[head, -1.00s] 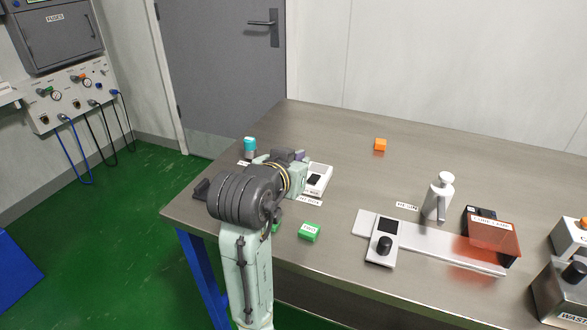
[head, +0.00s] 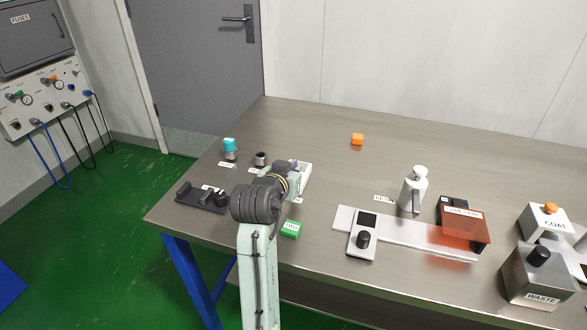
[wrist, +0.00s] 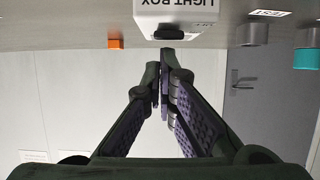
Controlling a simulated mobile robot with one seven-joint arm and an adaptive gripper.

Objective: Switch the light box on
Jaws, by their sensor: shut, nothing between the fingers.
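The light box (wrist: 176,14) is a white box at the top of the wrist view, where the picture is upside down and its lettering reads LIGHT BOX. A black switch or knob (wrist: 168,33) sits on the box's near face. My gripper (wrist: 164,66) is shut and empty, its tips just below the switch in that picture; I cannot tell whether they touch it. In the head view, my arm hides most of the light box (head: 305,176); only a white strip shows to the right of my gripper (head: 287,167). The switch is hidden there. No lit glow is visible.
Near the arm are a teal-capped vial (head: 230,147), a small dark-topped cylinder (head: 260,159), a black holder (head: 197,196) and a green block (head: 290,229). An orange cube (head: 357,139) lies behind. A dial device (head: 363,237) and white bottle (head: 413,190) stand right.

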